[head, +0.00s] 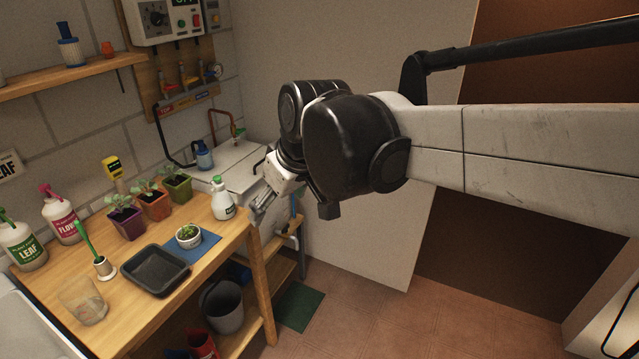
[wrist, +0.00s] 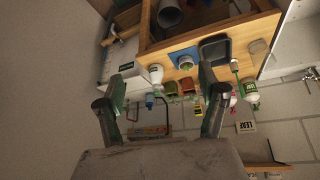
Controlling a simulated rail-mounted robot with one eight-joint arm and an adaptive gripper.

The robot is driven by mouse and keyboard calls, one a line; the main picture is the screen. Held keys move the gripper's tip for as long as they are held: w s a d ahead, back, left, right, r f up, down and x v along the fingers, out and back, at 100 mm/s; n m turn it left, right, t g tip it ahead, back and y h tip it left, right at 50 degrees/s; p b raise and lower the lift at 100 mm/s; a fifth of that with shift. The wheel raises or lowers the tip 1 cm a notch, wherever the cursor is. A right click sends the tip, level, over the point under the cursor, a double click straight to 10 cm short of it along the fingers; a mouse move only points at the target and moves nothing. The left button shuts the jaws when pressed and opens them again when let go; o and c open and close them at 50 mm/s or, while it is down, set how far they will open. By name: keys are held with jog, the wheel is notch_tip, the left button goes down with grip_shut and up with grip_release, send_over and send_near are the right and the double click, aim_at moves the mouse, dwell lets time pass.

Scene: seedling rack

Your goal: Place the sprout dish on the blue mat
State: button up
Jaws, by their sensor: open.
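The sprout dish (head: 187,236), a small white bowl with green sprouts, stands upright on the blue mat (head: 205,243) on the wooden bench. The mat shows around and beneath it. In the wrist view the dish (wrist: 185,63) and the blue mat (wrist: 178,54) appear upside down, beyond my fingertips. My gripper (head: 261,208) is off the bench's right end, apart from the dish. In the wrist view my gripper (wrist: 164,76) has its fingers spread, with nothing held between them.
A black tray (head: 155,289) lies left of the mat. Potted seedlings (head: 154,201) line the back. A glass (head: 82,303) stands at the front left. A grey bucket (head: 222,307) is below the bench.

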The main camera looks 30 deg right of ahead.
jog(key=s+d+f+m+t, duration=0.1)
jog(key=s+d+f+m, duration=0.1)
jog(key=s, duration=0.4)
jog(key=s+d+f+m+h, duration=0.1)
jog(key=s+f+m, duration=0.1)
jog(key=s, duration=0.3)
jog(key=shift+s+d+f+t, duration=0.4)
jog(key=shift+f, duration=0.1)
notch_tip(320, 180, down, 2)
jog(key=shift+f+b, duration=0.15)
jog(key=shift+b, duration=1.1)
jog(key=shift+c, duration=0.3)
